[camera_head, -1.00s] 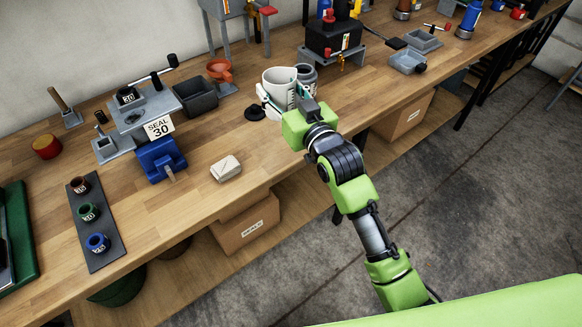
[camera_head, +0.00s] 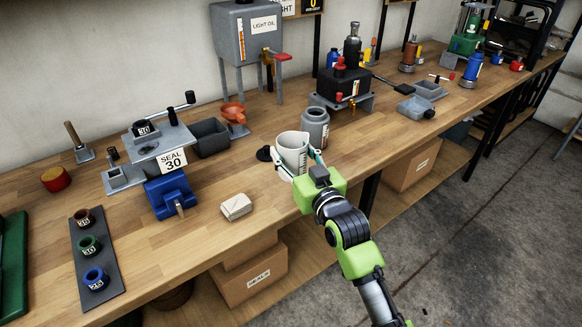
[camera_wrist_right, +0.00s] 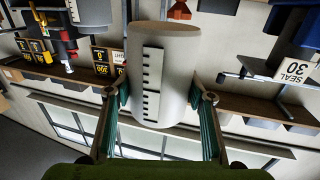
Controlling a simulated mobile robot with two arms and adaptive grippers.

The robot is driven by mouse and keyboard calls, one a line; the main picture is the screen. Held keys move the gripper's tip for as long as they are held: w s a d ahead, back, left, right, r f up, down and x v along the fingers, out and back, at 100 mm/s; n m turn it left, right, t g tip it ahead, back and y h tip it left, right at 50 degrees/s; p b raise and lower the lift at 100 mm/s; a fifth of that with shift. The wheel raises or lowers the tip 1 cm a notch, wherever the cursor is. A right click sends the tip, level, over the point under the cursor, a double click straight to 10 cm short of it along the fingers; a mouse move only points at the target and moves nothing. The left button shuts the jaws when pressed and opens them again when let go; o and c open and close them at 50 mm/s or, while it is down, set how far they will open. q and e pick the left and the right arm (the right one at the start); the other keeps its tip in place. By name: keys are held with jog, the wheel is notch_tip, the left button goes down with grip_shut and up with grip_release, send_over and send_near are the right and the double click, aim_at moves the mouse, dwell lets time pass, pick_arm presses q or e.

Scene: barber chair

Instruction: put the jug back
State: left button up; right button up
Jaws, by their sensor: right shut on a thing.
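The jug (camera_head: 292,150) is a pale grey-white open cylinder, upright over the wooden bench in the head view. My right gripper (camera_head: 299,166) is shut on it, with one finger at each side. In the right wrist view the jug (camera_wrist_right: 178,75) fills the space between both finger pads, and its black-marked scale faces the camera. Whether its base touches the bench cannot be told. My left gripper is not in view.
A grey canister (camera_head: 315,127) stands close behind the jug to the right. A black disc (camera_head: 264,153) lies left of it. An orange funnel (camera_head: 233,113) and dark bin (camera_head: 209,138) stand further left. A pale packet (camera_head: 236,207) lies in front. Bare bench lies right of the jug.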

jog(key=w+f, duration=0.1)
jog(key=f, duration=0.1)
jog(key=w+f, duration=0.2)
jog(key=shift+w+a+f, duration=0.2)
jog(key=shift+w+f, duration=0.1)
jog(key=shift+f+p, duration=0.3)
jog(key=shift+f, duration=1.3)
jog(key=shift+f, duration=0.1)
jog(key=o, duration=1.5)
jog(key=v, duration=1.2)
jog(key=shift+b, duration=0.35)
